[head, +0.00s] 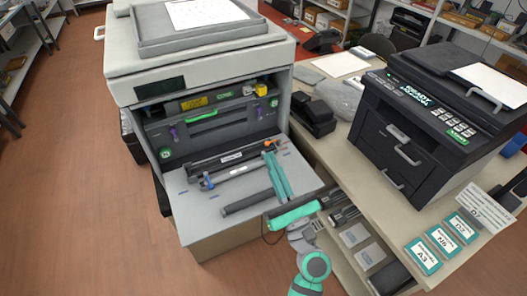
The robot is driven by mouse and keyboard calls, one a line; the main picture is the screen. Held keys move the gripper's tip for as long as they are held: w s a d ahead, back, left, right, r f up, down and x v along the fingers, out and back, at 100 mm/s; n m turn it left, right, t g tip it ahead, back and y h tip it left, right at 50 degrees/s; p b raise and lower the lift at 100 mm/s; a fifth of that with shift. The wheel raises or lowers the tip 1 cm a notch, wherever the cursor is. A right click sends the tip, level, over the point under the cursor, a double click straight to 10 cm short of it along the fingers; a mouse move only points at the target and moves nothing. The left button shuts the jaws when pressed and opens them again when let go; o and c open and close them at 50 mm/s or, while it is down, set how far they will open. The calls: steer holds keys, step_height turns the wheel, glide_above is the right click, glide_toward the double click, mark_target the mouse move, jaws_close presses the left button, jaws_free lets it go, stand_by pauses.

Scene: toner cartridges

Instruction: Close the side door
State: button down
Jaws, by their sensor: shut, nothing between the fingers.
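The large copier (205,60) stands at the centre with its bay open. A grey door panel (190,220) is folded down flat in front of the bay; it is the only plainly open door, and I cannot tell whether it is the side door. My gripper (269,153) is shut and empty. Its long teal fingers reach over the right part of the panel, near an orange-tipped part (269,144). Whether the fingers touch anything is unclear. My gripper partly hides the panel's right edge.
Dark cartridges (230,157) and a black roller (245,204) lie on the panel. On the right, a table (318,140) carries a black printer (425,115), a black box (313,113) and labelled cards (440,243). Floor (75,150) is clear on the left.

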steer(key=s+f+n+g+h, duration=0.25)
steer(key=s+f+h, duration=0.2)
steer(key=f, duration=0.55)
steer(key=s+f+n+g+h, duration=0.1)
steer(key=s+f+n+h, duration=0.35)
steer(key=f, duration=0.45)
steer(key=s+f+n+g+h, duration=0.1)
steer(key=s+f+n, duration=0.2)
steer(key=s+n, duration=0.5)
steer(key=s+f+n+g+h, duration=0.1)
steer(key=s+f+n, duration=0.1)
steer(key=s+n, duration=0.5)
steer(key=s, duration=0.3)
steer(key=shift+s+f+n+g+h, duration=0.25)
steer(key=shift+f+n+g+h, duration=0.05)
steer(key=shift+f+n+g, duration=0.1)
steer(key=c, duration=2.5)
jaws_free()
steer(key=s+a+r+n, duration=0.1)
steer(key=s+r+n, duration=0.1)
steer(key=s+n, duration=0.3)
steer(key=shift+s+a+r+n+y, duration=0.15)
steer(key=shift+s+a+n+y, duration=0.2)
steer(key=shift+n, duration=0.75)
steer(key=o, duration=0.4)
steer(key=shift+s+r+n, duration=0.1)
steer(key=shift+n, duration=0.2)
steer(key=shift+s+a, duration=0.1)
steer(key=shift+a, duration=0.05)
